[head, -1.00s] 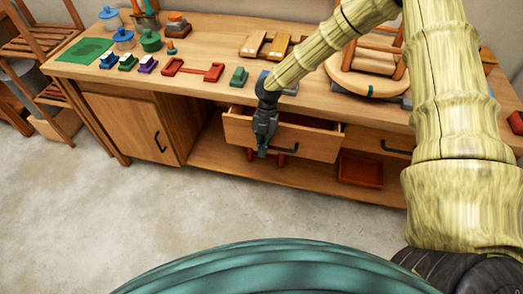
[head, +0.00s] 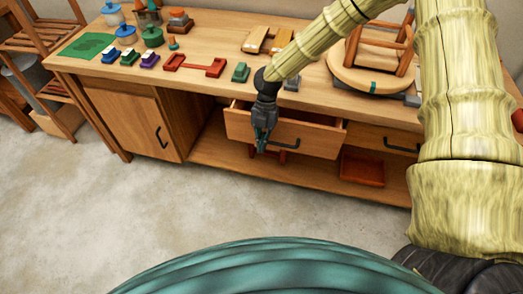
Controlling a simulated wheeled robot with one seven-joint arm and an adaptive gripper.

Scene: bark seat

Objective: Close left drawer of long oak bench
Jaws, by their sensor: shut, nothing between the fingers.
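The long oak bench (head: 205,85) runs across the back in the head view. Its left drawer (head: 310,140) is pulled partly out, with its inside showing behind the front. The drawer's dark handle (head: 284,140) is on its front panel, partly behind my gripper. My gripper (head: 261,148) points down in front of the left part of the drawer front, with its fingers together and empty. I cannot tell whether it touches the front.
The right drawer (head: 370,138) looks shut. A cabinet door (head: 125,120) is at left. A red tray (head: 362,169) lies on the lower shelf. Blocks, jars and a round board (head: 340,75) with a small stool stand on the top. The floor (head: 120,210) in front is clear.

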